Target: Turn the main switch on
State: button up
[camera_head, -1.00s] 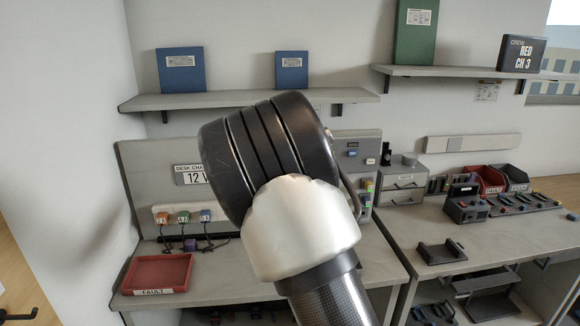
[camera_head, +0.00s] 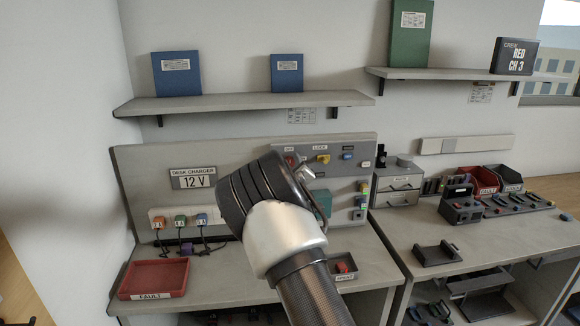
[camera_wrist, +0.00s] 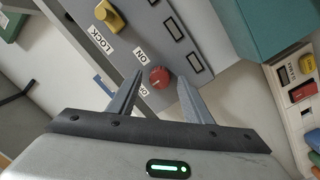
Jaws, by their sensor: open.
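In the wrist view a round red knob (camera_wrist: 159,77) with a small pale mark sits on the grey panel (camera_wrist: 190,25). An "ON" label is beside it, and another label is partly hidden by a finger. My gripper (camera_wrist: 160,86) is open, with one finger on each side of the red knob in the picture. I cannot tell whether the fingers touch it. A yellow knob (camera_wrist: 109,15) with a "LOCK" label is farther up the panel. In the head view my arm's wrist covers part of the panel, and the yellow knob (camera_head: 323,158) shows beyond it.
A teal block (camera_wrist: 266,25) stands out from the panel near my gripper. In the head view a red tray (camera_head: 155,279) and several plugs with cables (camera_head: 180,220) are at left on the desk. A small tray (camera_head: 343,268) is right of my arm.

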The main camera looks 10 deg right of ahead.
jog(key=c, duration=1.1)
jog(key=shift+o, duration=0.2)
